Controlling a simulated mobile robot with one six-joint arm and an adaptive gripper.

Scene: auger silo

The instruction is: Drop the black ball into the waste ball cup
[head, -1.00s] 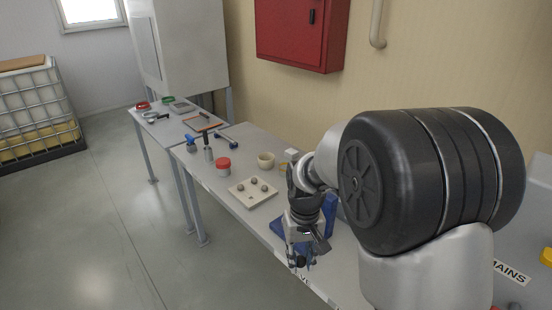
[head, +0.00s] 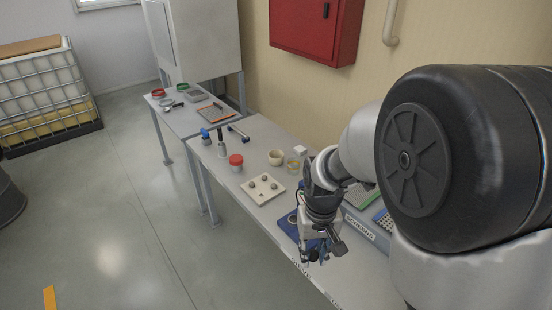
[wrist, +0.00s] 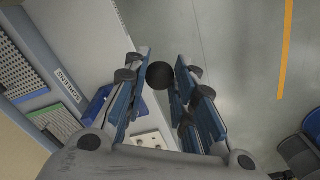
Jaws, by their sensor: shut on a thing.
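The black ball (wrist: 160,75) is held between the fingertips of my gripper (wrist: 163,68) in the wrist view. In the head view my gripper (head: 316,254) hangs fingers down by the front edge of the bench; the ball cannot be made out there. A small cream cup (head: 277,158) stands further back on the bench, with a clear cup (head: 294,166) holding something orange next to it. No label shows which is the waste ball cup. My gripper is in front of and apart from both.
Open floor lies left.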

